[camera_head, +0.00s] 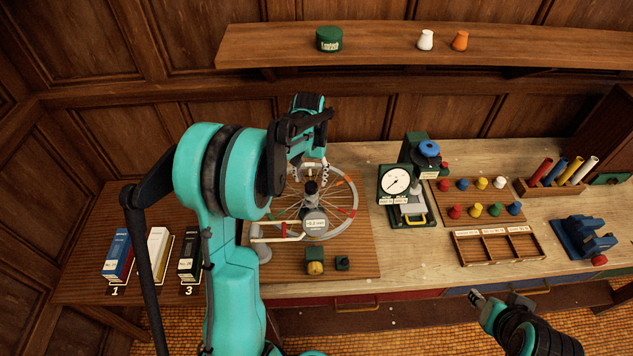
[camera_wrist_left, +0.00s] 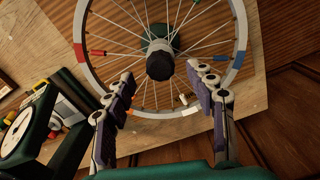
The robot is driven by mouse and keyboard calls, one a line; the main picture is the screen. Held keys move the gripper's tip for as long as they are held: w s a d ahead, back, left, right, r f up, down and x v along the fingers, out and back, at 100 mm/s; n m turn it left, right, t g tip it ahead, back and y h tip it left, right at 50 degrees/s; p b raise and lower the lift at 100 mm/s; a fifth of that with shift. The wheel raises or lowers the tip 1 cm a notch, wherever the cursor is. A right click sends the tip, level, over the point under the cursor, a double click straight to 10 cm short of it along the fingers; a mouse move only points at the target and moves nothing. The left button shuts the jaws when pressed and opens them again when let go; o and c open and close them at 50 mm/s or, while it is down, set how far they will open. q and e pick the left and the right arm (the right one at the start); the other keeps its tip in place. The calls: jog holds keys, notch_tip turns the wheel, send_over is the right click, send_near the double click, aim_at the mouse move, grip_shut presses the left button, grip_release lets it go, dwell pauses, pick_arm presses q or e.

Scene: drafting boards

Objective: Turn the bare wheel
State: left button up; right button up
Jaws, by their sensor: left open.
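The bare wheel (camera_head: 353,208) lies flat on a stand over a brown board, a spoked grey rim with red, blue, orange and white marks and a black hub. It fills the upper middle of the left wrist view (camera_wrist_left: 241,30), partly hidden by my fingers. My left gripper (camera_head: 311,172) is over the wheel's far side. Its two fingers stand apart on either side of the hub in the left wrist view (camera_wrist_left: 160,75), with nothing between them; contact with the rim cannot be told. My right gripper (camera_head: 477,298) is low at the right, away from the wheel, its jaws unclear.
A round display (camera_head: 315,222) stands at the wheel's near side. A white dial gauge (camera_head: 396,182) stands right of the wheel. Coloured pegs (camera_head: 455,211), a divided tray (camera_head: 497,246) and a blue vise (camera_head: 585,238) are farther right. Boxes (camera_head: 117,255) stand at the left.

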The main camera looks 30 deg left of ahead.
aim_at(311, 185)
pick_arm(q)
notch_tip(311, 185, down, 3)
jog(key=shift+w+r, duration=0.1)
jog(key=shift+w, duration=0.05)
jog(key=shift+f, duration=0.55)
grip_shut()
jog(key=shift+m, duration=0.3)
jog(key=shift+m+b, duration=0.65)
jog(key=shift+m, duration=0.55)
jog(key=m, duration=0.2)
jog(key=shift+m+b, duration=0.35)
jog(key=shift+m, duration=0.05)
jog(key=m+b, duration=0.1)
jog(key=m, duration=0.4)
jog(key=shift+a+m, duration=0.1)
jog(key=shift+m, duration=0.3)
